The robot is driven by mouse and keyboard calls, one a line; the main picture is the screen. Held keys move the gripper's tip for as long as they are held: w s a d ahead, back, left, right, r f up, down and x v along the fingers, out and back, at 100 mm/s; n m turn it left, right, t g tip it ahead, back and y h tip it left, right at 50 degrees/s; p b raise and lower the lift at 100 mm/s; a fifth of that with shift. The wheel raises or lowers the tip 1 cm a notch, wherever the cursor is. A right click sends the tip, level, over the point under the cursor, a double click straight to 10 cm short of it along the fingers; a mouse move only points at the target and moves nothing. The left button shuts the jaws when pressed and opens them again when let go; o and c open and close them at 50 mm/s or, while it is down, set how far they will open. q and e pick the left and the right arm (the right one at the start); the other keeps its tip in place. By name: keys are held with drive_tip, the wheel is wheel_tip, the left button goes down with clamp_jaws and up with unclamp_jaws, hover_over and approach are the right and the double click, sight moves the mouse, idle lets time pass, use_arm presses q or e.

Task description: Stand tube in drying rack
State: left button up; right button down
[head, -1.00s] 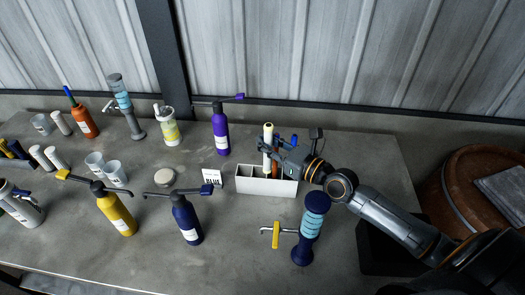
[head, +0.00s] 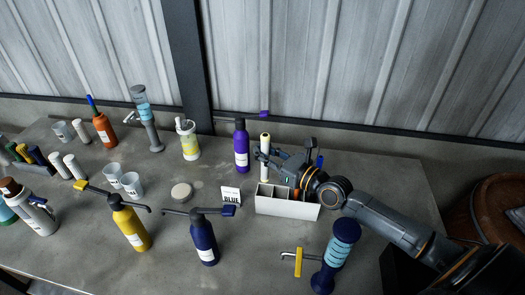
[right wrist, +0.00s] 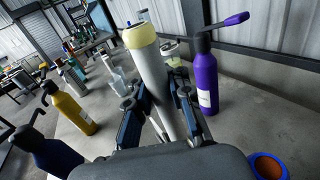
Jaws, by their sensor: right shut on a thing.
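A pale tube with a yellowish top band (head: 265,143) stands near upright in my right gripper (head: 266,158). In the right wrist view the tube (right wrist: 156,75) rises between the two closed fingers (right wrist: 160,105) and leans slightly left. The white rack box (head: 287,210), with several open compartments, sits on the table. The tube is at the rack's left end in the head view; its lower end is partly hidden by the fingers, and I cannot tell whether it is over or behind a compartment. My left gripper is not in view.
A purple bottle (head: 241,148) stands close left of the tube. A navy bottle (head: 204,240), a "BLUE" card (head: 231,196) and a navy column with a yellow-handled tap (head: 336,255) stand around the rack. Bare table (head: 385,175) lies behind my right arm.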

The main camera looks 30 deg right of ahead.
sight(263, 177)
use_arm(q)
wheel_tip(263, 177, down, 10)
drive_tip(key=b, duration=0.9)
use_arm(e)
drive_tip(key=shift+f, duration=5.05)
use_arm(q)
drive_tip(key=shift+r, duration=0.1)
use_arm(e)
drive_tip(key=c, duration=1.1)
unclamp_jaws()
drive_tip(key=shift+c, duration=0.2)
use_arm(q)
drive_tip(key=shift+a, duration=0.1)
